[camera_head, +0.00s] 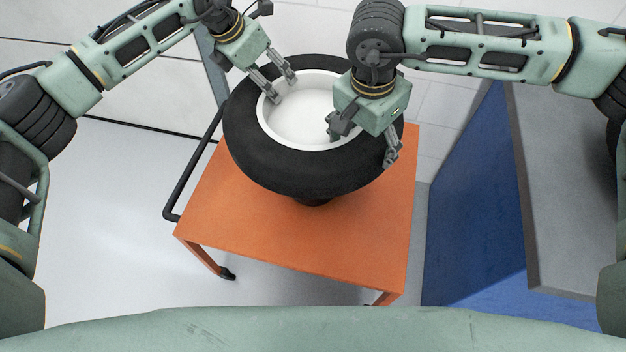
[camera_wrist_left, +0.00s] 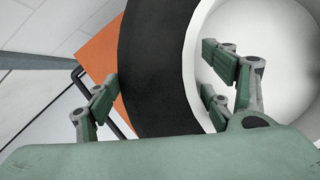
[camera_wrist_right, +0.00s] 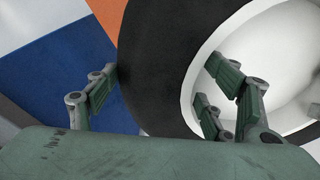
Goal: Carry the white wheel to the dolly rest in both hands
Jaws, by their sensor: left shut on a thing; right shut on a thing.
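The white wheel (camera_head: 298,118) has a white dished centre inside a thick black tyre (camera_head: 265,162). It lies roughly flat over the orange dolly (camera_head: 330,245). A dark round piece, perhaps the dolly rest (camera_head: 313,201), shows just under the tyre's near edge; I cannot tell whether they touch. My left gripper (camera_head: 281,84) is shut on the wheel's far left side. My right gripper (camera_head: 362,147) is shut on its right side. In the left wrist view (camera_wrist_left: 160,85) and the right wrist view (camera_wrist_right: 160,88), the fingers straddle the tyre and white rim.
The dolly has a black handle (camera_head: 188,170) on its left and a dark caster (camera_head: 227,273) below. A blue panel (camera_head: 470,215) and a grey-topped block (camera_head: 565,190) stand on the right. Pale floor (camera_head: 115,230) lies open on the left.

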